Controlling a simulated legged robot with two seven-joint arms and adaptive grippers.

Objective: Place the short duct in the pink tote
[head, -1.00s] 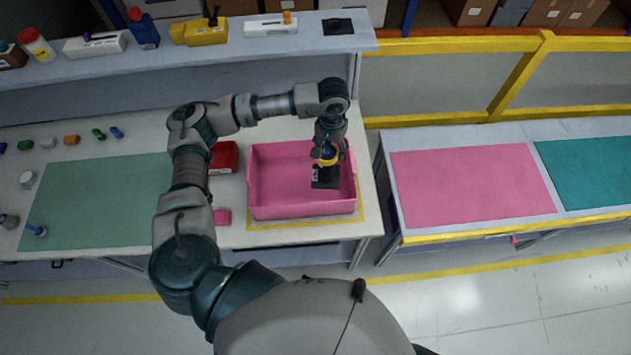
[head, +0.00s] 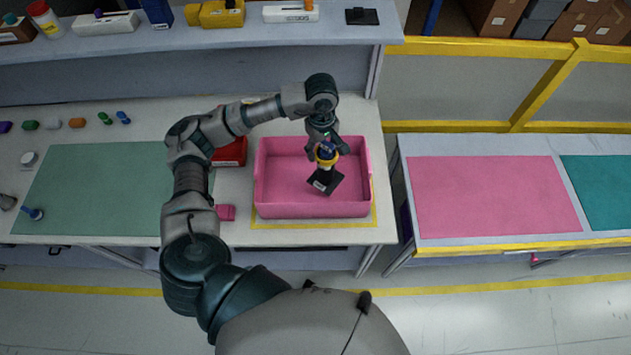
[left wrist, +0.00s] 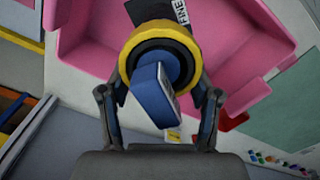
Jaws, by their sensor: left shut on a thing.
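The pink tote (head: 305,211) stands on the bench, and its wall also shows in the left wrist view (left wrist: 258,30). My left gripper (head: 327,151) is over the right part of the tote, pointing down. It is shut on a part with a blue body, a yellow ring and a black plate (head: 325,181), which I take to be the short duct. In the left wrist view the blue piece (left wrist: 150,95) and yellow ring sit between the fingers. The plate is over the tote's inside; I cannot tell whether it touches the floor. My right gripper is not in view.
A red box (head: 231,152) and a small pink block (head: 226,212) sit left of the tote. A green mat (head: 100,190) covers the bench's left. A second table with a pink mat (head: 490,195) stands right. A shelf (head: 290,35) with several items runs behind.

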